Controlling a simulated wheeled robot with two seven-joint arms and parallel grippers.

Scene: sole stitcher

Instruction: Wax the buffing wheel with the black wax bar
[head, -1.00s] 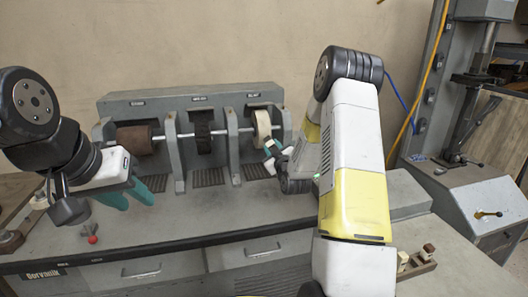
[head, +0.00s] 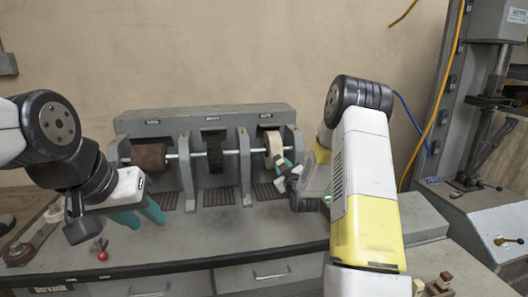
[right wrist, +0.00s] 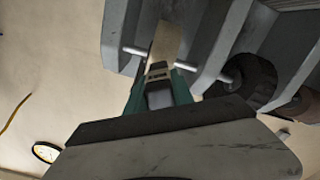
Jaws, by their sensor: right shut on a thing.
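The buffing wheel (head: 273,148) is the cream wheel at the right end of the grinder's shaft; its pale edge (right wrist: 165,42) shows ahead of the fingers in the right wrist view. My right gripper (head: 284,169) is at the front of this wheel, slightly below its middle. It is shut on a small dark block, the black wax bar (right wrist: 159,97), which shows between the teal fingers and is mostly hidden in the head view. Whether the bar touches the wheel cannot be told. My left gripper (head: 140,214) is open and empty above the bench's left part.
The grey machine (head: 205,121) also carries a brown drum (head: 149,157) and a black wheel (head: 215,155), with dividers between the bays. A red-knobbed lever (head: 102,256) stands at the bench's front left. A brown block (head: 446,277) sits in a holder at lower right. The bench middle is clear.

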